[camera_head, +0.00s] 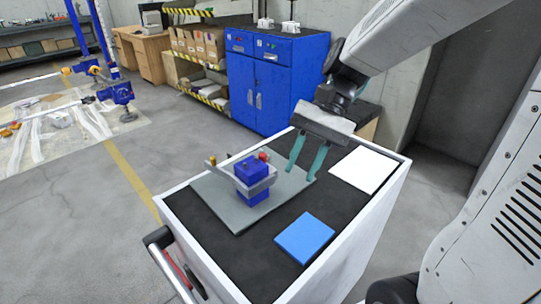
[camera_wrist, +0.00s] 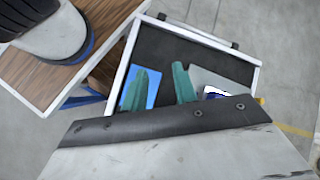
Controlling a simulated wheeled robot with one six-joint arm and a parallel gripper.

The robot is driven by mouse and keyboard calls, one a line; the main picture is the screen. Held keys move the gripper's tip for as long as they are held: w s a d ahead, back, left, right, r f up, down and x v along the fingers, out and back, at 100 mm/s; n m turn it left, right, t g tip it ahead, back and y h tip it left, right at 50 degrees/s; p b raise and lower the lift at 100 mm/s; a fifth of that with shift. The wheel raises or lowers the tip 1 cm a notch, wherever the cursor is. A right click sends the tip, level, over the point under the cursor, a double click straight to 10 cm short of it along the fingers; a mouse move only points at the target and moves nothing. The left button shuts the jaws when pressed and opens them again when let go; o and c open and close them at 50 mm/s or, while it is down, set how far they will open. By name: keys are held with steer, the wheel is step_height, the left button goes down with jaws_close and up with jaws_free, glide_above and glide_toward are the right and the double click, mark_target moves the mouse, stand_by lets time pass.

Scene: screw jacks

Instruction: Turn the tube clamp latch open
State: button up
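The tube clamp (camera_head: 252,180) stands on a grey plate (camera_head: 222,208) on the cart top. It has blue blocks, a grey band around the middle, a red knob (camera_head: 263,156) and a thin bar with a brass-coloured end at the left. Which part is the latch is not clear at this size. My gripper (camera_head: 301,175) is to the right of the clamp, apart from it, with two teal fingers pointing down. The fingers are spread with nothing between them. In the wrist view the clamp is mostly hidden behind my gripper body; a small blue part shows beside the right finger.
The cart top (camera_head: 262,248) is black with a white rim. A blue square (camera_head: 305,238) lies at its front right and a white square (camera_head: 364,170) at its back right. A blue cabinet (camera_head: 262,90) and shelves with boxes (camera_head: 197,45) stand behind, across open floor.

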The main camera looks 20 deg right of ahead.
steer(key=w+d+f+m+y, duration=0.2)
steer(key=w+f+m+y, duration=0.25)
steer(key=w, duration=0.45)
steer(key=m+t+y, duration=0.4)
steer(key=m+y, duration=0.2)
steer(key=m, duration=0.1)
glide_toward(262, 159)
steer(key=shift+n, duration=0.25)
steer(key=a, duration=0.4)
steer(key=w+a, duration=0.1)
steer(key=a, duration=0.2)
steer(key=shift+f, duration=0.35)
steer(key=shift+s, duration=0.1)
jaws_close()
